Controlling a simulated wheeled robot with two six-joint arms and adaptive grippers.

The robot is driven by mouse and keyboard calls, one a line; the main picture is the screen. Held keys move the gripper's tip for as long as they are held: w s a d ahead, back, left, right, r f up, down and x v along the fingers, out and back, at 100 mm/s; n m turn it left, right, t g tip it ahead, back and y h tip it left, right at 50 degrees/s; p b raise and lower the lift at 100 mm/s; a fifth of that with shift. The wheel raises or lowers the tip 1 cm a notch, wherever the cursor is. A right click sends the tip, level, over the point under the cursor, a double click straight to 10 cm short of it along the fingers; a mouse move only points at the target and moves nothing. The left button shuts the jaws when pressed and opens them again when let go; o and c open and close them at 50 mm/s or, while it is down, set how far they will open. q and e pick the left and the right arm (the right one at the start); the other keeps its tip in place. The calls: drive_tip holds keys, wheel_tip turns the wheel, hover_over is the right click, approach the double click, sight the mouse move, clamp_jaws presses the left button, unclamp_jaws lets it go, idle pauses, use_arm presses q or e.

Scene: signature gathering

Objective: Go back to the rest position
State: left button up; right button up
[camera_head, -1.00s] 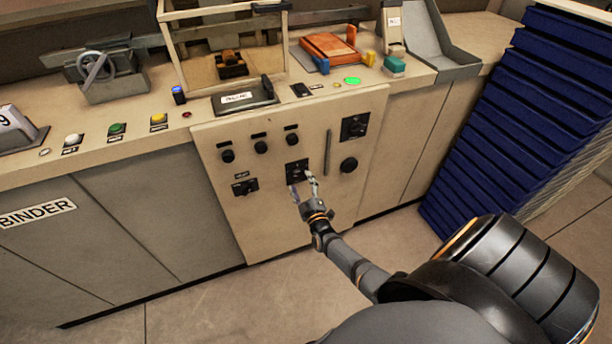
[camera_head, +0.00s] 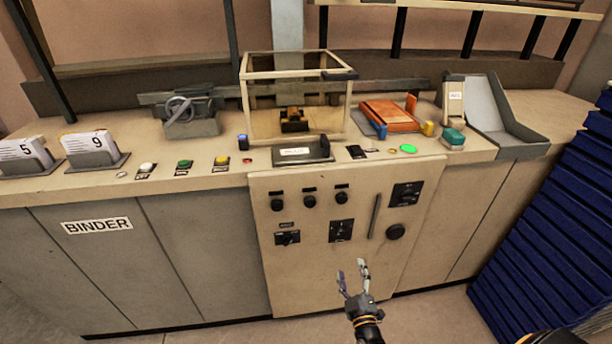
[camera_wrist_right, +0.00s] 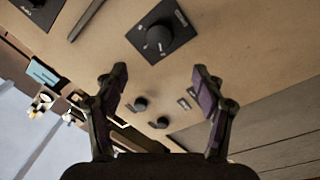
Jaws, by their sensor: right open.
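My right gripper (camera_head: 354,280) is open and empty. In the head view it stands in front of the lower part of the beige control panel (camera_head: 300,265), below a black switch plate (camera_head: 341,231). In the right wrist view the open fingers (camera_wrist_right: 160,95) are apart with nothing between them. A black knob on a square plate (camera_wrist_right: 161,38) shows beyond them, with smaller knobs between the fingers. My left gripper is in neither view.
The binder machine's counter (camera_head: 225,178) holds buttons, a clear-sided box frame (camera_head: 297,97), an orange block (camera_head: 392,115) and number holders (camera_head: 93,150). Blue stacked trays (camera_head: 550,225) stand at the right. The floor in front of the panel looks clear.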

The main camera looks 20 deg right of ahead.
drive_tip(key=s+a+f+m+g+y+p, duration=0.15)
drive_tip(key=s+f+g, duration=0.25)
drive_tip(key=s+f, duration=0.5)
drive_tip(key=s+a+f+m+g+y+p, duration=0.1)
drive_tip(key=s+a+f+g+y, duration=0.35)
drive_tip(key=f, duration=0.85)
drive_tip(key=s+f+m+g, duration=0.2)
drive_tip(key=s+f+g, duration=0.2)
drive_tip(key=s, duration=0.8)
drive_tip(key=s+f+m+g+h, duration=0.1)
drive_tip(key=s+f+g, duration=0.3)
drive_tip(key=s, duration=0.8)
drive_tip(key=shift+d+f+m+h+p, duration=0.35)
drive_tip(key=shift+f+m+p, duration=0.1)
drive_tip(key=shift+f, duration=0.3)
drive_tip(key=shift+g, duration=0.25)
